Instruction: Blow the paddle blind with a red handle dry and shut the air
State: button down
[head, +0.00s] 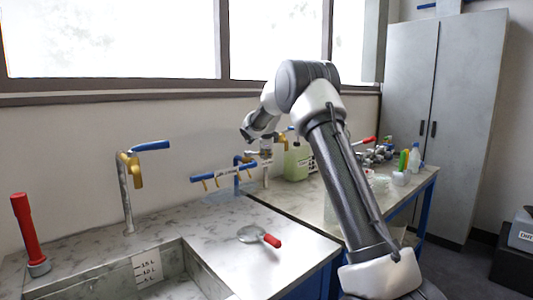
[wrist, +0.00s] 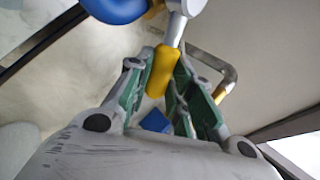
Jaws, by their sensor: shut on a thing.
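The paddle blind (head: 250,233) lies flat on the grey worktop right of the sink, its round grey plate to the left and its red handle (head: 272,241) to the right. My gripper (head: 266,148) is at the back of the bench, away from the blind. In the wrist view my gripper (wrist: 160,88) is shut on a yellow lever (wrist: 163,68) below a silver metal stem (wrist: 178,28). A blue rounded part (wrist: 115,8) is beside the stem. In the head view my gripper hides the lever. I cannot tell whether air is flowing.
A blue rail (head: 222,172) with yellow hooks stands behind the blind. A tap with a blue lever (head: 150,145) rises behind the sink (head: 120,285). A red-handled tool (head: 28,235) stands at left. A green bottle (head: 297,162) and other containers stand on the right bench.

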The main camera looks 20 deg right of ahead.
jog(key=c, duration=1.3)
grip_release()
jog(key=shift+o, duration=0.2)
notch_tip(320, 180, up, 10)
